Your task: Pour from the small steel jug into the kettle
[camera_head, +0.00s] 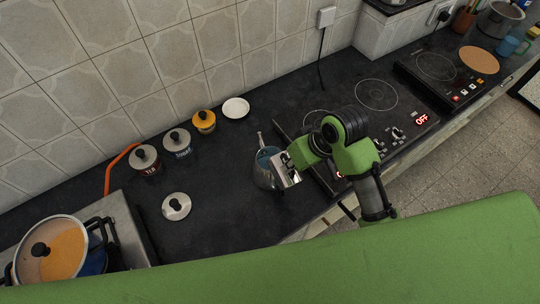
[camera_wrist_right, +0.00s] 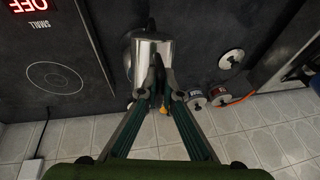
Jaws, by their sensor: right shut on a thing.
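The small steel jug (camera_head: 291,173) is in my right gripper (camera_head: 289,160), just right of the kettle. In the right wrist view the jug (camera_wrist_right: 155,50) shows as a shiny steel body ahead of the fingers, and my right gripper (camera_wrist_right: 160,92) is shut on it, around a dark part that looks like its handle. The kettle (camera_head: 263,178) is a steel vessel on the dark counter, with a bluish open top and a thin upright part at its back. The jug overlaps it in the head view; I cannot tell whether they touch. My left gripper is not in view.
A steel lid (camera_head: 176,207) with a black knob lies on the counter. Two lidded canisters (camera_head: 146,160), a yellow pot (camera_head: 204,122) and a white saucer (camera_head: 236,108) stand near the wall. A pot (camera_head: 55,250) is at left; a cooktop (camera_head: 376,95) is at right.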

